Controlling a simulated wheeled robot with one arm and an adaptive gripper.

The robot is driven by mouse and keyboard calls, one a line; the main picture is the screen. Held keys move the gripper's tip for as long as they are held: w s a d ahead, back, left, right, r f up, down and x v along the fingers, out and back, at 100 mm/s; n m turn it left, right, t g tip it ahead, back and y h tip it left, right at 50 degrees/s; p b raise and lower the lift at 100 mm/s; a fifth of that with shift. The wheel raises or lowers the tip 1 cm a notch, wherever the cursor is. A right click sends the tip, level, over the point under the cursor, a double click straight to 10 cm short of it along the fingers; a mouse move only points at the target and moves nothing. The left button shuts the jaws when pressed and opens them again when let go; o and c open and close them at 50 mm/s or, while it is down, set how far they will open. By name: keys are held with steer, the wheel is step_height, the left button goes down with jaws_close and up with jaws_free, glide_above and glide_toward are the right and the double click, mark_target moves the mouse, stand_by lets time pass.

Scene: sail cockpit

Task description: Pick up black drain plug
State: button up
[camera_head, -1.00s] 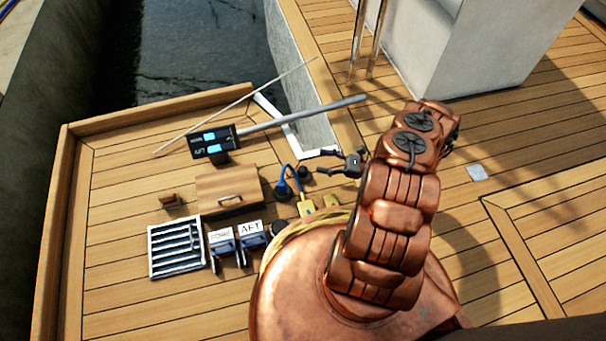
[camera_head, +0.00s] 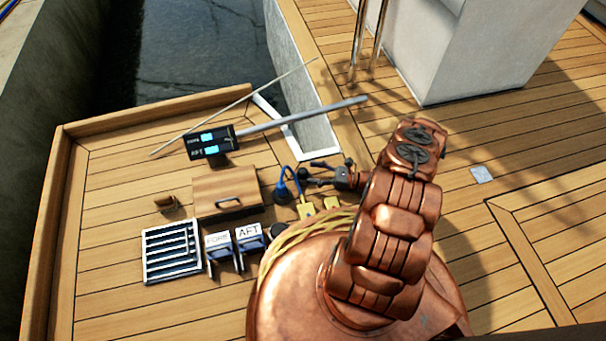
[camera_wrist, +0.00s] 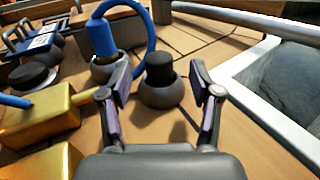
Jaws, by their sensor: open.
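The black drain plug (camera_wrist: 159,68) appears in the wrist view as a short black cylinder upright in a rounded dark grey base (camera_wrist: 160,97) on the planks. It also shows small and dark in the head view (camera_head: 303,173), partly crowded by the fingers. My gripper (camera_head: 314,173) is open and low over the deck, pointing left at the plug. In the wrist view the fingers (camera_wrist: 160,82) stand on either side of the plug in the picture, with gaps on both sides. I see no contact. The plug's far side is hidden.
A blue plug (camera_wrist: 102,38) with a looping blue hose stands in a similar base just left. Yellow brass blocks (camera_wrist: 40,118) lie nearer, on the left. A white-edged opening (camera_wrist: 245,95) lies right.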

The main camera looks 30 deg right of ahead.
mark_target(303, 170)
steer(key=shift+b+x, duration=0.75)
steer(key=shift+x, duration=1.3)
steer(key=c, duration=1.1)
steer(key=shift+c, duration=0.2)
